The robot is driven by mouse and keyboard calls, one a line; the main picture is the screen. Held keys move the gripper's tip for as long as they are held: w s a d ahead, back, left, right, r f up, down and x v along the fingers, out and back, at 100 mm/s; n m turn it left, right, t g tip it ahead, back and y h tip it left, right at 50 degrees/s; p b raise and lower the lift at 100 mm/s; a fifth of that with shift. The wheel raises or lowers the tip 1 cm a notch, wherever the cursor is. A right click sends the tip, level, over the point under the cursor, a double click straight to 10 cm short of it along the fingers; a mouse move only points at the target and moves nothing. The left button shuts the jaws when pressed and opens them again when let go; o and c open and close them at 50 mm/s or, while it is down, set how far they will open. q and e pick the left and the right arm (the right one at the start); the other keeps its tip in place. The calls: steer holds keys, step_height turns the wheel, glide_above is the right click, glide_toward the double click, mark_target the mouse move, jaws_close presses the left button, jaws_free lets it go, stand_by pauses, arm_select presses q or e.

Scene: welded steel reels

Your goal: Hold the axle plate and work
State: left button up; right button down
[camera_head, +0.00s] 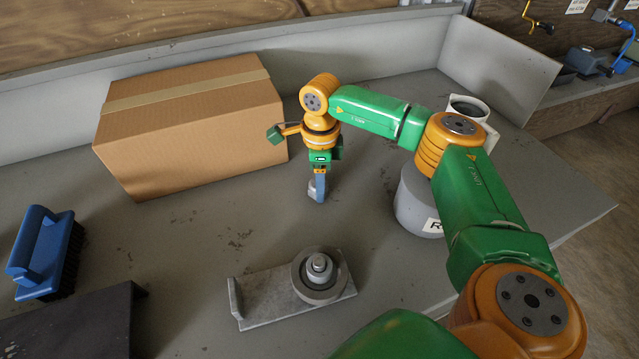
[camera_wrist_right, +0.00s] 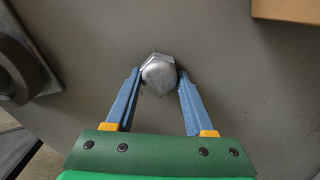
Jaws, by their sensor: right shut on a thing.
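The axle plate (camera_head: 265,295) lies on the grey bench at the front middle, with a small raised lip at its left end. A thick steel ring (camera_head: 325,289) sits around the upright axle pin (camera_head: 319,264) at its right end. Part of the ring (camera_wrist_right: 14,72) shows at the left edge of the wrist view. My right gripper (camera_head: 317,192) is behind the plate, pointing down and apart from it. Its blue fingers are shut on a shiny hexagonal metal piece (camera_wrist_right: 158,73), like a nut or bolt head. My left gripper is not in view.
A cardboard box (camera_head: 190,130) stands at the back left. A blue-handled brush (camera_head: 45,252) and a dark block (camera_head: 80,325) are at the left. A labelled grey round container (camera_head: 415,205) and a white cup (camera_head: 468,108) stand at the right. Bench between box and plate is clear.

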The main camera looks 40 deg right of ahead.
step_height(320, 180, up, 3)
steer(key=shift+r+b, duration=0.1)
steer(key=shift+b, duration=0.65)
steer(key=s+a+r+b, duration=0.1)
steer(key=s+a+r, duration=0.5)
steer(key=s+r, duration=0.3)
steer(key=s, duration=0.3)
steer(key=shift+s+a+r, duration=0.15)
steer(key=shift+a+r, duration=0.1)
steer(key=shift+r, duration=0.15)
steer(key=r+p, duration=0.1)
steer(key=r, duration=0.1)
glide_above(323, 261)
step_height(323, 261, down, 6)
steer(key=b, duration=0.5)
steer(key=shift+b, duration=0.3)
steer(key=shift+r, duration=0.1)
